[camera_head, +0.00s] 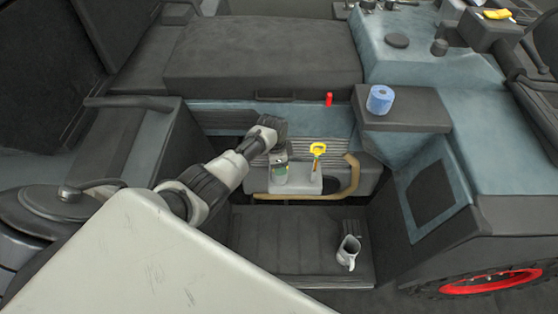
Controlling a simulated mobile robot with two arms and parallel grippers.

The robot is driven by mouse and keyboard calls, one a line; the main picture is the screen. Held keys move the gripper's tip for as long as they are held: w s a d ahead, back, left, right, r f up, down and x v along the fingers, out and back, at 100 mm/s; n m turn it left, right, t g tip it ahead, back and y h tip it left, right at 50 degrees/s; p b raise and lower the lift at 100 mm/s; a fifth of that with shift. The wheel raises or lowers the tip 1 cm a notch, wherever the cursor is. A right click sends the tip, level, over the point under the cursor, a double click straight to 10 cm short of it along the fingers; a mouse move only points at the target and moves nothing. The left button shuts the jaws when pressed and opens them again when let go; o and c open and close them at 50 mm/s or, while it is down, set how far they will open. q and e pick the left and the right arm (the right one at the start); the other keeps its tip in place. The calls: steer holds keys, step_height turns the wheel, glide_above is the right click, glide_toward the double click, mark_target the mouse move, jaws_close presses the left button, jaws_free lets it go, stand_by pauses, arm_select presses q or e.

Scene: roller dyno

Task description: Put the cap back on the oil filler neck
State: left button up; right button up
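My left gripper (277,155) is at the end of the arm from the left, pointing down over the pale engine block (315,187). Its fingers are small and dark, and I cannot tell whether they are open or shut, or whether they hold a cap. Directly below it stands a small grey cylindrical thing with a greenish patch (280,174); I cannot tell whether it is the oil filler neck. A yellow-handled dipstick (317,150) stands just to its right. I cannot make out the cap for certain. My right gripper is not in view.
A blue roll (380,99) stands on the grey ledge (415,108) at right. A small red item (329,99) is behind the block. A tan curved hose (352,178) skirts the block.

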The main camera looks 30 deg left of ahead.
arm_select(q)
steer(key=shift+d, duration=0.1)
steer(key=m+b, duration=0.1)
steer(key=m, duration=0.2)
steer(key=shift+m, duration=0.9)
steer(key=shift+d+m+g+b, duration=0.1)
steer(key=shift+m+g+b, duration=0.25)
steer(key=shift+m, duration=0.45)
